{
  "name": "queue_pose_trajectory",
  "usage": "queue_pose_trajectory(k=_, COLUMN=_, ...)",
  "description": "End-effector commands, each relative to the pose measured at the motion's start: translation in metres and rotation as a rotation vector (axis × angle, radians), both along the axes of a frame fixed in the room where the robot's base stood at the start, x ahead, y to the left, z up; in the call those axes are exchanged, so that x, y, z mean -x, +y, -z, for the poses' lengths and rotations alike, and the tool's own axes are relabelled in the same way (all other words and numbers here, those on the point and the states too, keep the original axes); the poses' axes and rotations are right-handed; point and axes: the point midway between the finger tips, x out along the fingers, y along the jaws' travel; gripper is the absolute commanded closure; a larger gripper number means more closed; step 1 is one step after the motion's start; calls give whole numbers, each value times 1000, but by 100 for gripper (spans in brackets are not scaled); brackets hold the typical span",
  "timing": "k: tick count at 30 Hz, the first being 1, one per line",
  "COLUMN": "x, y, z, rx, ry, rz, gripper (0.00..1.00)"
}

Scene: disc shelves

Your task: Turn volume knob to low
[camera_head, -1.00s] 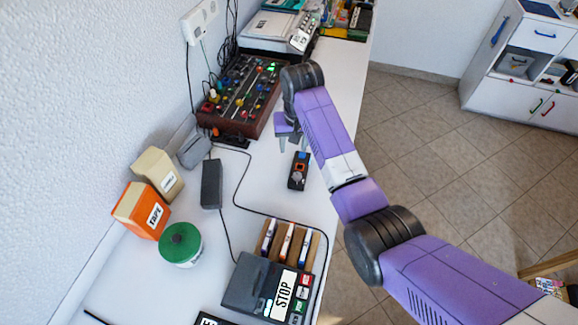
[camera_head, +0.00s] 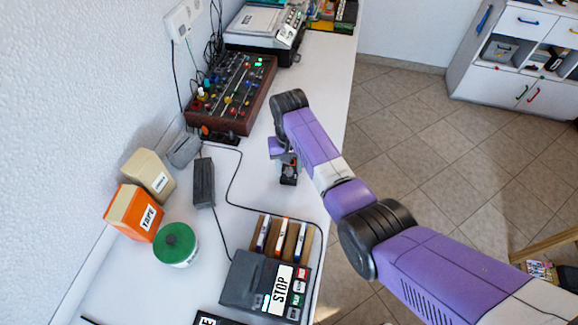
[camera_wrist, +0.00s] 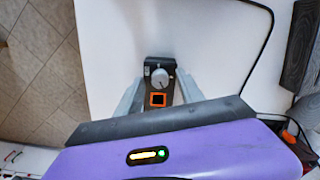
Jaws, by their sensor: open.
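The volume knob (camera_wrist: 160,78) is a small round grey dial on a small black device with an orange-framed square (camera_wrist: 157,99). The device (camera_head: 289,174) lies on the white table near its right edge, partly hidden by my arm in the head view. My gripper (camera_wrist: 158,88) is above the device, its two grey fingers apart on either side of it in the wrist view. In the head view my gripper (camera_head: 287,160) hangs just over the device. I cannot tell whether the fingers touch it. The knob's setting is too small to read.
A mixer board (camera_head: 232,93) stands behind on the table. A black adapter (camera_head: 204,182) and its cable lie to the left. A STOP-labelled box (camera_head: 262,285) with a marker rack (camera_head: 283,236) is nearer. A green-lidded tub (camera_head: 176,244) stands left.

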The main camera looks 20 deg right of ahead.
Motion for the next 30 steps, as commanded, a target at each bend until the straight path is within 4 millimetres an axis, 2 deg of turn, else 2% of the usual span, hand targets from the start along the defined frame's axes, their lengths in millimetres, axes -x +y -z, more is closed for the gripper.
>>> queue_pose_trajectory(k=5, x=0, y=0, z=0, rx=0, ry=0, rz=0, gripper=55)
queue_pose_trajectory(k=12, x=0, y=0, z=0, rx=0, ry=0, rz=0, gripper=100)
queue_pose_trajectory(k=23, x=0, y=0, z=-1, rx=0, ry=0, rz=-32, gripper=100)
queue_pose_trajectory(k=30, x=0, y=0, z=-1, rx=0, ry=2, rz=-161, gripper=100)
